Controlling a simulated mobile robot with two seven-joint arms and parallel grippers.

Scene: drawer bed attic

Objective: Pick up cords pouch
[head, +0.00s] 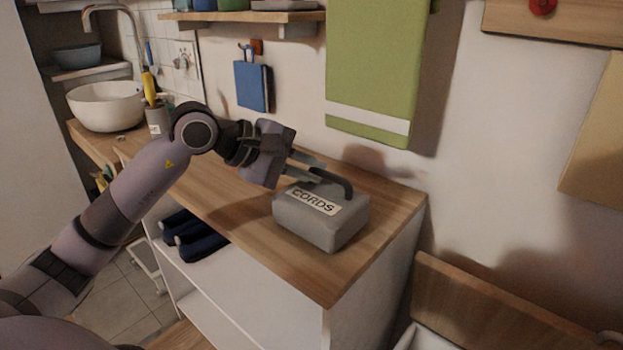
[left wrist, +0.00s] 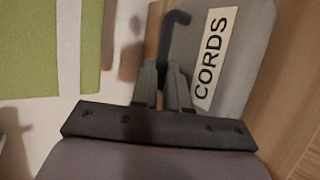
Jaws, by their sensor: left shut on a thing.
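The cords pouch (head: 322,222) is a grey block-like bag with a dark handle on top and a pale label reading CORDS. It sits on the wooden counter near its right end. My left gripper (head: 318,175) reaches in from the left at the top of the pouch and is shut on its dark handle. In the left wrist view the two fingertips (left wrist: 164,88) close around the handle, with the grey pouch (left wrist: 240,60) to their right. My right gripper does not show.
The wooden counter (head: 225,190) runs left to a white basin (head: 106,106). A green towel (head: 378,70) hangs on the wall behind the pouch. A shelf (head: 240,16) is above. Dark blue rolled items (head: 195,238) lie in the open shelf below. A wooden board (head: 480,310) stands lower right.

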